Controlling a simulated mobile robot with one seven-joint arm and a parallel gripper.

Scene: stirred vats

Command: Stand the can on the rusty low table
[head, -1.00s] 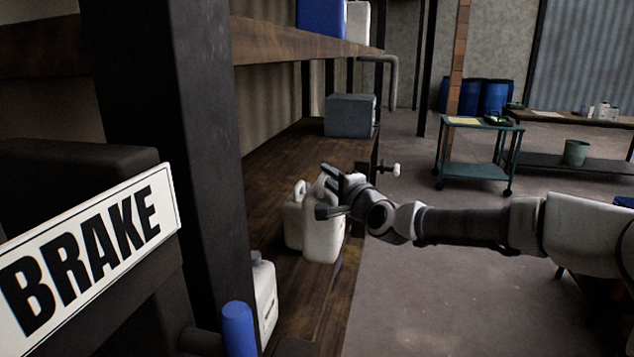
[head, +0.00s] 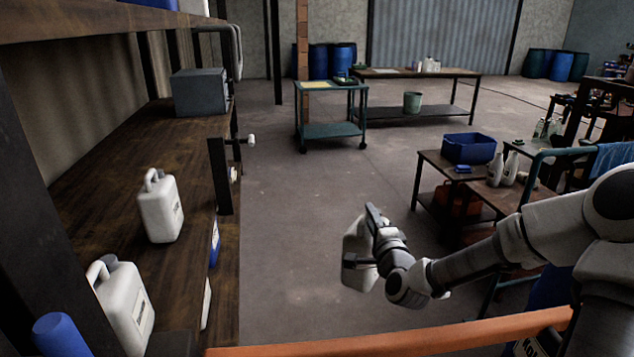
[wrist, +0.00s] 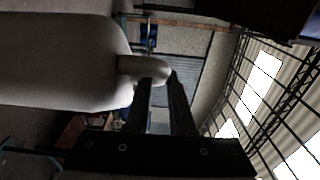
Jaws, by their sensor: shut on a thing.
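My gripper (head: 364,238) is shut on a white can (head: 354,254) and holds it in the air over open floor, clear of the shelf. Part of the can is hidden behind my gripper. In the wrist view the can (wrist: 60,62) lies across the left, with its handle (wrist: 150,70) at the fingers (wrist: 165,105). A low brown, rusty-looking table (head: 430,159) stands to the right and farther off, with a blue crate (head: 469,148) and a small blue item on top. A similar brown top with bottles (head: 497,194) adjoins it; I cannot tell whether they are one table.
Another white can (head: 160,208) stands on the wooden shelf (head: 110,170) at left, with more containers nearer. An orange bar (head: 400,333) crosses the near foreground. A teal cart (head: 330,130) and a long table stand at the back. The floor (head: 290,230) between is clear.

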